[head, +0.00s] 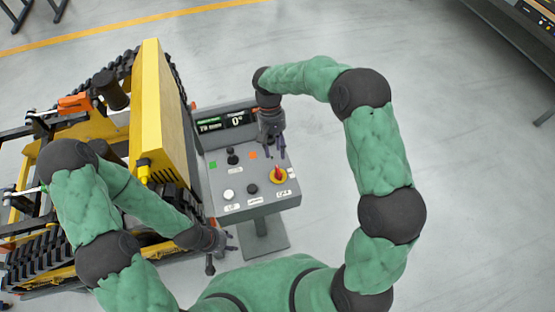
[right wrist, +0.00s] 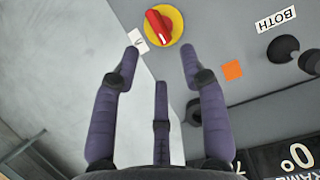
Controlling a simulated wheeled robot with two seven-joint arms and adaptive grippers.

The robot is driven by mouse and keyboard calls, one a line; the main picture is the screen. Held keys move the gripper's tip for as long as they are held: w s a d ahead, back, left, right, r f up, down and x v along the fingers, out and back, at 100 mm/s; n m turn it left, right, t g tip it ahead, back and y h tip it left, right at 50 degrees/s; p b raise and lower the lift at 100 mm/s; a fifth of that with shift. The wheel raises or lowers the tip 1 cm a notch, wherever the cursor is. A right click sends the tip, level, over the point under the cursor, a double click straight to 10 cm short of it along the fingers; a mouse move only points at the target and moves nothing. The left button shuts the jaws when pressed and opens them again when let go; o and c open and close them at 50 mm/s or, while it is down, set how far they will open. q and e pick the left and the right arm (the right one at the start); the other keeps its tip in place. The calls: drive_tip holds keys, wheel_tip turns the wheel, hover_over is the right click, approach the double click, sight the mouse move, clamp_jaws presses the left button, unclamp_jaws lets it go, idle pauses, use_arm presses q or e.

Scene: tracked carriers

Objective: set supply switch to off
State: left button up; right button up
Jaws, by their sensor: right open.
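The supply switch appears to be the red rotary knob on a yellow disc (head: 279,174) at the right side of the grey control panel (head: 225,183). The switch also shows in the right wrist view (right wrist: 160,26), top centre, beyond the fingertips, its red handle slanted. Its position marking is too small to read. My right gripper (head: 276,153) is over the panel, just above the switch in the picture. In the right wrist view (right wrist: 160,55) its fingers are spread and empty, apart from the knob. My left gripper (head: 222,250) is low, left of the panel's post; its finger state is unclear.
The panel has a display (head: 226,122), a black joystick (head: 232,156), a white button (head: 228,195), a black knob (head: 252,189) and an orange square (right wrist: 232,70). A yellow tracked carrier (head: 160,110) stands close on the left.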

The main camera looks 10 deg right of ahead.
drive_tip(key=shift+v, duration=2.05)
